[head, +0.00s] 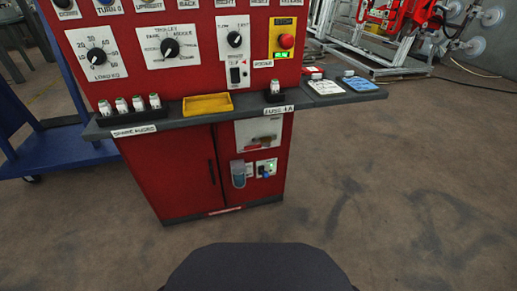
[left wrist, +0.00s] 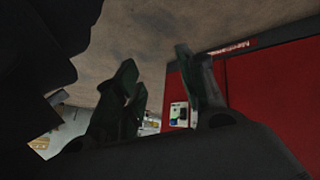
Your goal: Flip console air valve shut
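The red console (head: 180,165) stands ahead of me. Low on its right side is a small white valve plate (head: 266,168) with a blue handle (head: 265,171) and a green spot. A clear bluish bowl (head: 238,175) hangs just left of it. The handle's exact angle is too small to tell. In the left wrist view my left gripper (left wrist: 157,62) has its two dark fingers spread, with nothing between them. The white plate (left wrist: 178,115) shows farther off beyond the fingers, partly hidden by the right-hand finger. Neither gripper shows in the head view.
A grey shelf (head: 330,100) juts from the console above the valve, carrying a yellow tray (head: 207,104) and several fuses. A blue cart (head: 55,145) stands at the left. A red lifting frame (head: 405,20) is at the back right. The floor (head: 400,180) at right is clear.

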